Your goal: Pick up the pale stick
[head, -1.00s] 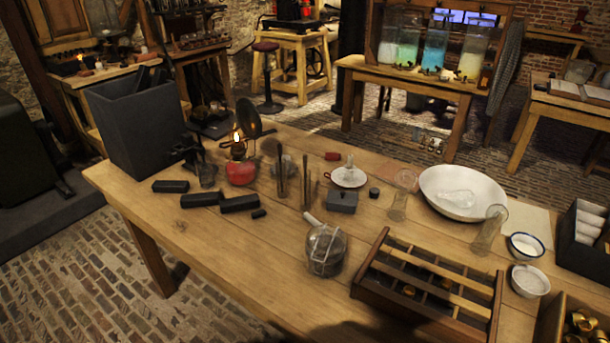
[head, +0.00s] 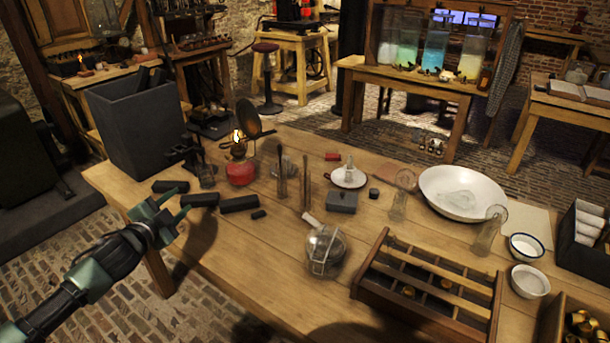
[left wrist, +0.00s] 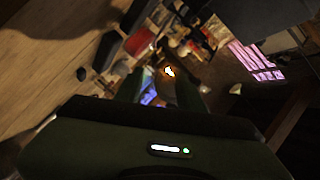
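A short pale stick (head: 312,219) slants out at the top left of a round glass jar (head: 326,250) in a wire frame, near the table's front edge; I cannot tell whether it is loose. Two thin brownish sticks (head: 306,185) stand upright farther back. My left gripper (head: 176,203) is at the table's front left edge, left of the jar and well apart from it. Its two fingers are spread with nothing between them; they also show apart in the left wrist view (left wrist: 158,92). My right gripper is out of view.
Black blocks (head: 238,204) lie just beyond my left gripper. A lit red burner (head: 240,173) stands behind them. A wooden compartment rack (head: 372,288) is right of the jar. A white basin (head: 432,183) stands farther back. Bare table lies between my gripper and the jar.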

